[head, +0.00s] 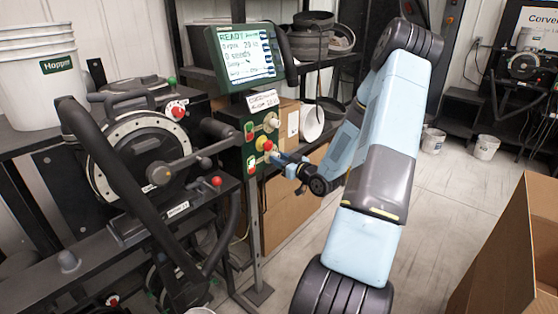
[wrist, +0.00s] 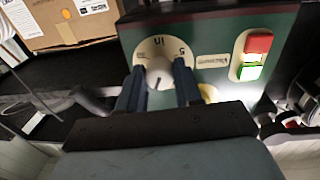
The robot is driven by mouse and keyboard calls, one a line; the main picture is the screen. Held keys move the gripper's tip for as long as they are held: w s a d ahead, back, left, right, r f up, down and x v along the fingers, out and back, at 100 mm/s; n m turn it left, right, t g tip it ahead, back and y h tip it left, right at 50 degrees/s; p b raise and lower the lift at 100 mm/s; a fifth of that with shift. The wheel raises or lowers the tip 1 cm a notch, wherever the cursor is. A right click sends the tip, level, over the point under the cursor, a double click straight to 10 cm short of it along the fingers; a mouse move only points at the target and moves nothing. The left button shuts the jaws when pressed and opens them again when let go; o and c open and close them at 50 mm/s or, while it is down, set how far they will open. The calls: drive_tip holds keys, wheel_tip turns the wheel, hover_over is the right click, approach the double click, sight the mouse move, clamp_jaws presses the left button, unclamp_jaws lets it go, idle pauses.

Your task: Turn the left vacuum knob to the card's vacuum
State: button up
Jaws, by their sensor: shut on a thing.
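My gripper (head: 276,155) reaches the lower part of the green control panel (head: 258,193). In the wrist view my gripper (wrist: 159,80) has a finger on each side of a pale round vacuum knob (wrist: 159,70) and is shut on it. The knob sits on a cream dial with "in" and "5" legible. A dark line on the knob points downward in that view. A "Vacuum" label (wrist: 213,61) is right of the dial. A second pale knob (head: 271,122) is higher on the panel. A white card (head: 262,101) sits above the panel; its writing is too small to read surely.
A red-and-green button pair (wrist: 252,55) is beside the label. A red and yellow button (head: 264,144) is close to my gripper. A screen (head: 246,54) showing "READY" stands above. The seed meter (head: 130,160) with its crank is at left.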

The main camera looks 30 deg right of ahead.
drive_tip(key=o, duration=1)
drive_tip(key=shift+o, duration=0.2)
drive_tip(key=shift+s, duration=0.1)
drive_tip(key=v, duration=1.3)
drive_tip(key=shift+s, duration=0.3)
drive_tip(key=shift+f, duration=0.1)
